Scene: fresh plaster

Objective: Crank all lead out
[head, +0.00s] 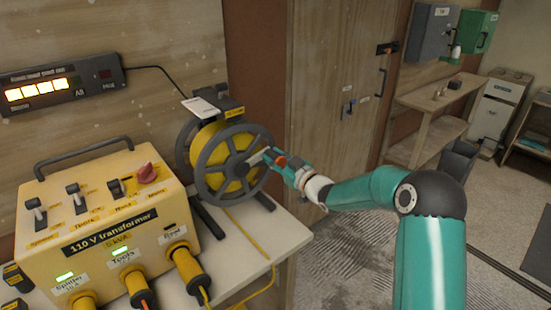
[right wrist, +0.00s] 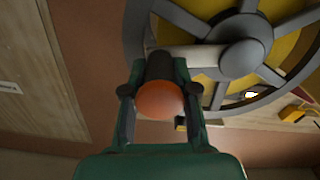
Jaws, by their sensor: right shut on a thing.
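The cable reel (head: 228,160) stands on the bench, with grey spoked flanges and yellow lead wound on its drum. Yellow lead (head: 250,236) runs from the reel down over the bench edge. My right gripper (head: 277,160) is at the reel's near face, shut on the crank handle with its orange knob. In the right wrist view the orange knob (right wrist: 160,100) sits between the fingers, and the crank arm (right wrist: 190,57) leads to the hub (right wrist: 241,58). The gripper hides part of the handle. My left gripper is not in view.
A yellow 110 V transformer (head: 107,222) with switches and plugged-in leads stands left of the reel. A lit display (head: 62,83) hangs on the wall. A wooden door (head: 335,95) is behind my right arm. Open floor (head: 345,255) lies right of the bench.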

